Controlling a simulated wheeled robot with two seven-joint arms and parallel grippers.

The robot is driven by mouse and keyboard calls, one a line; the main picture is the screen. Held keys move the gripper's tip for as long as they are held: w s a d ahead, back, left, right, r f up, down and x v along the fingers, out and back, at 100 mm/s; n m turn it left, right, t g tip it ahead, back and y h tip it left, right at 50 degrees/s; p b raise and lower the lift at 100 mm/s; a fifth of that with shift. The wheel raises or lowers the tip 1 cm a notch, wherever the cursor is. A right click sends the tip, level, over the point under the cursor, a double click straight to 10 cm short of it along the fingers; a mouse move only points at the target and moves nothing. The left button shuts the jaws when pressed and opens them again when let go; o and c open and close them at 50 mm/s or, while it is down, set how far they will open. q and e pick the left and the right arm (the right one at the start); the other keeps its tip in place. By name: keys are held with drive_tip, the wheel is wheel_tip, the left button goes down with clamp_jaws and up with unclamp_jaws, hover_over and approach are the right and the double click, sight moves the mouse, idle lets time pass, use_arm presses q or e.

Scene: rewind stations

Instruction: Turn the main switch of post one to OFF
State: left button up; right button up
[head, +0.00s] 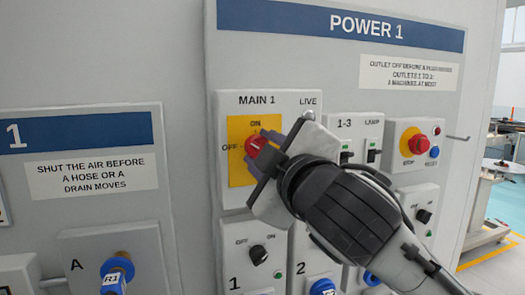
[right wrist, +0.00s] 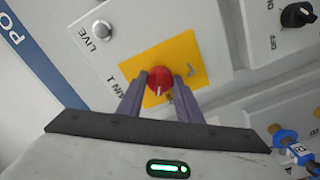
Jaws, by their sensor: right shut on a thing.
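The main switch of post one is a red knob (head: 257,144) on a yellow plate (head: 238,169), under the label MAIN 1 on the POWER 1 panel. OFF is printed to its left and ON above it. My right gripper (right wrist: 160,92) is shut on the knob, one finger on each side, as the right wrist view shows. The knob's white mark points roughly toward the OFF side; I cannot tell whether it lines up exactly. The gripper hides the right of the knob in the head view. My left gripper is not in view.
The LIVE lamp (right wrist: 101,30) is beside the MAIN 1 label. Breaker switches 1-3 and LAMP (head: 372,150), a red stop button (head: 412,140) and a black outlet knob (head: 258,254) are nearby. Blue hose fittings (head: 117,270) stick out at the lower left.

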drive_tip(key=n, duration=0.6)
drive_tip(key=shift+n, duration=0.4)
idle(0.4)
drive_tip(key=o, duration=1)
drive_tip(key=shift+o, duration=0.2)
drive_tip(key=shift+f, duration=0.1)
drive_tip(key=shift+s, duration=0.1)
